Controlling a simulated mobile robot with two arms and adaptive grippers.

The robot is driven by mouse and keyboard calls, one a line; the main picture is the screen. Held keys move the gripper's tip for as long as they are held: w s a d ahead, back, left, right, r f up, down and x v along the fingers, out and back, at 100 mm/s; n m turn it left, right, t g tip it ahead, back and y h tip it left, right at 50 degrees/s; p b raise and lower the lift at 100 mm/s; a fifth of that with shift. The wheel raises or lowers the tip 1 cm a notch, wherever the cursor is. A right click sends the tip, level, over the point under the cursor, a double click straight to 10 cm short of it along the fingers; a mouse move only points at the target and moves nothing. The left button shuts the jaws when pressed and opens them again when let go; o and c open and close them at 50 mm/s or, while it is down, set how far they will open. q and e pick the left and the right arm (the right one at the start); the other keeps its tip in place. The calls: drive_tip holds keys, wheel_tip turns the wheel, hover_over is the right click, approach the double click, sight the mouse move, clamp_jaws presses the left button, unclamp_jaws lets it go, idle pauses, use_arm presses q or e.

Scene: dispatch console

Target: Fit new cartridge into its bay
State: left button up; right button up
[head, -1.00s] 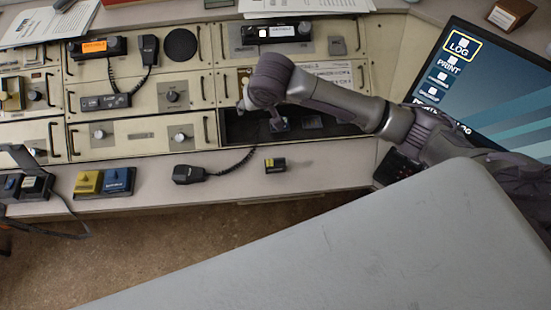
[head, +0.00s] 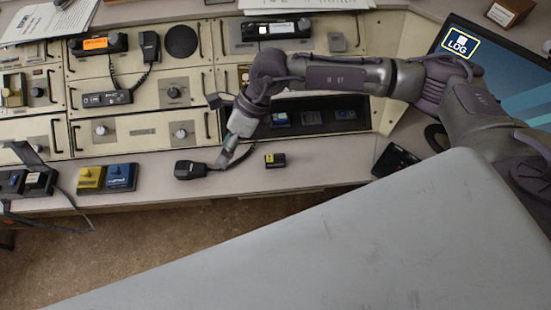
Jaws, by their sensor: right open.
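The dark open bay (head: 377,113) in the console's lower row holds a blue-topped cartridge (head: 280,119) at its left. A small black and yellow block (head: 275,160) lies on the desk ledge below the bay. I cannot tell which piece is the new cartridge. My right gripper (head: 222,161) is open, pointing down over the ledge between the black handset and this block. My left gripper is out of view.
The black handset (head: 188,170) lies on the ledge just left of my right gripper. A yellow block (head: 90,179) and a blue block (head: 121,177) sit on a dark base further left. A screen (head: 500,80) stands at right. A large grey surface (head: 330,250) fills the lower right.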

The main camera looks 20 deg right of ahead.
sight(277, 154)
drive_tip(key=w+d+f+n+t+h, duration=0.1)
drive_tip(key=d+f+n+h, duration=0.15)
drive_tip(key=d, duration=0.35)
drive_tip(key=w+d+f+n+h, duration=0.1)
drive_tip(key=d+h, duration=0.3)
drive_tip(key=d, duration=0.2)
wheel_tip(277, 154, down, 8)
drive_tip(key=shift+a+p, duration=0.1)
drive_tip(key=shift+p, duration=0.85)
drive_tip(key=f+p, duration=0.1)
drive_tip(key=f, duration=0.1)
drive_tip(key=d+f, duration=0.1)
drive_tip(key=f, duration=0.1)
drive_tip(key=shift+f+p, duration=0.3)
drive_tip(key=shift+p, duration=0.1)
drive_tip(key=shift+f, duration=0.55)
clamp_jaws()
drive_tip(key=shift+w, duration=0.1)
